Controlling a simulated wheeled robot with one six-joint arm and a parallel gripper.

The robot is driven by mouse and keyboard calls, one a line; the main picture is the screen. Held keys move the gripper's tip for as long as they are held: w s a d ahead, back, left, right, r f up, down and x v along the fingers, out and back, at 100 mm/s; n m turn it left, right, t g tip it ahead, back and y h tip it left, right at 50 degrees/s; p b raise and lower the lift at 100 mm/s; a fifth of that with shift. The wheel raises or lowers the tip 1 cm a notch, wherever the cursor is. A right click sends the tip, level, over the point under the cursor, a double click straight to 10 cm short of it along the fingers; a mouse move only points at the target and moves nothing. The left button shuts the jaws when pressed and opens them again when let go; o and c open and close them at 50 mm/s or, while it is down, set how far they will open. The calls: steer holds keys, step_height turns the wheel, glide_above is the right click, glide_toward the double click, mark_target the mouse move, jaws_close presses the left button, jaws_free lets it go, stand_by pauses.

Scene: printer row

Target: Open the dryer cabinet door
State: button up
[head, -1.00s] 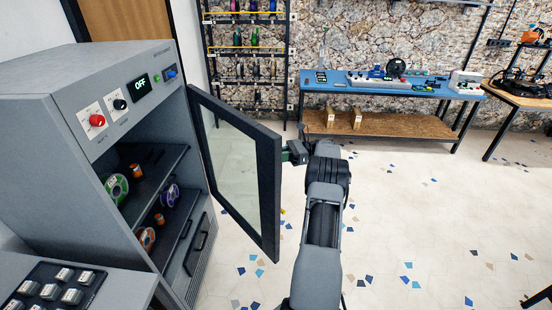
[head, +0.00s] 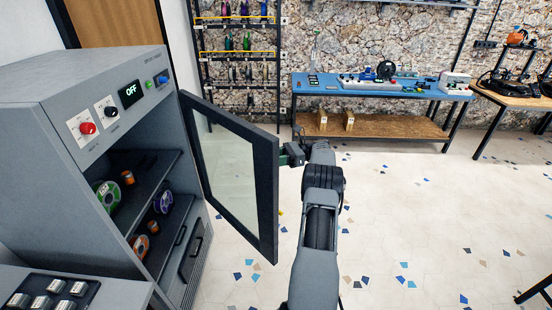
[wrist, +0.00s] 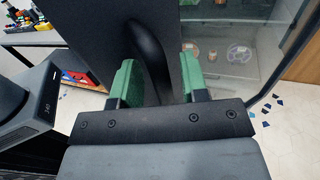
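The dryer cabinet (head: 95,75) stands at the left in the head view. Its glazed, dark-framed door (head: 265,190) is swung wide open, hinged at the cabinet's right front edge. My gripper (head: 288,157) is at the outer side of the door's free edge. In the wrist view, my gripper's green-padded fingers (wrist: 156,82) stand apart on either side of the dark curved door handle (wrist: 150,50). A gap shows between the handle and the right finger; whether the left pad touches it I cannot tell.
Filament spools (head: 107,195) sit on the cabinet's dark shelves. A keypad panel (head: 45,295) is at the lower left. A blue-topped workbench (head: 330,88) and a spool rack (head: 240,52) stand at the back wall. The tiled floor right of my arm is clear.

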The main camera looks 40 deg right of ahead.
mark_target(278, 141)
step_height(278, 141, up, 4)
steer(key=p, duration=0.2)
steer(key=shift+r+p, duration=0.1)
steer(key=shift+p, duration=0.2)
steer(key=s+a+r, duration=0.1)
steer(key=r, duration=0.1)
steer(key=s+r+p, duration=0.1)
steer(key=s+r, duration=0.1)
steer(key=s+a+r+p, duration=0.1)
steer(key=r, duration=0.1)
steer(key=shift+s+a, duration=0.15)
steer(key=shift+a, duration=0.2)
steer(key=s+a+r+p, duration=0.2)
steer(key=s+a+r, duration=0.1)
steer(key=s, duration=0.4)
steer(key=shift+s+a, duration=0.4)
steer(key=shift+a, duration=0.35)
steer(key=shift+c, duration=0.3)
